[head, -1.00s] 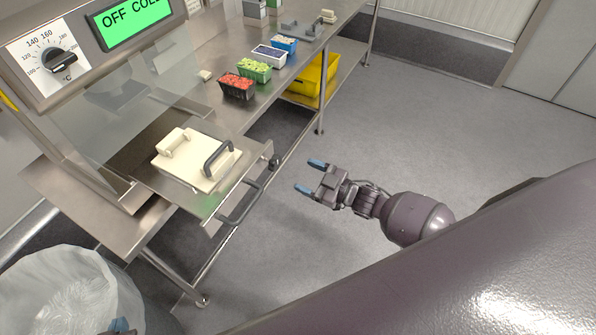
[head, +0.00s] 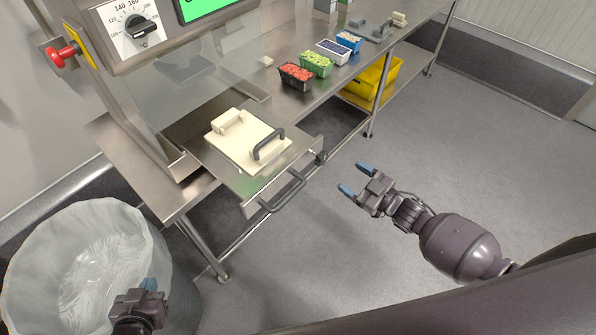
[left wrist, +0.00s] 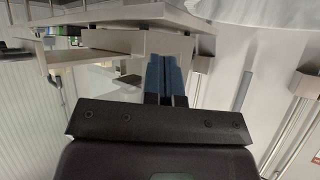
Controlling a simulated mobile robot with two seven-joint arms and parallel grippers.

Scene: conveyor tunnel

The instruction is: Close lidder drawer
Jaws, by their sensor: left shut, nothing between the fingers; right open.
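The lidder drawer (head: 245,182) is a flat steel tray pulled out from the lidder's front, with a grey bar handle (head: 283,193) on its front edge. A cream block (head: 240,143) with a dark grey handle sits on it. My left gripper (head: 150,288) is low at the left, over the bin and well apart from the drawer. In the left wrist view its blue fingers (left wrist: 165,76) are together with nothing between them. My right gripper (head: 355,178) is open and empty, right of the drawer handle and not touching it.
The lidder's control panel (head: 135,25) and clear guard stand behind the drawer. A lined bin (head: 95,262) stands at the left front. Punnets of red (head: 297,75) and green (head: 317,64) food stand on the steel bench. A yellow crate (head: 372,80) is below. The floor at right is clear.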

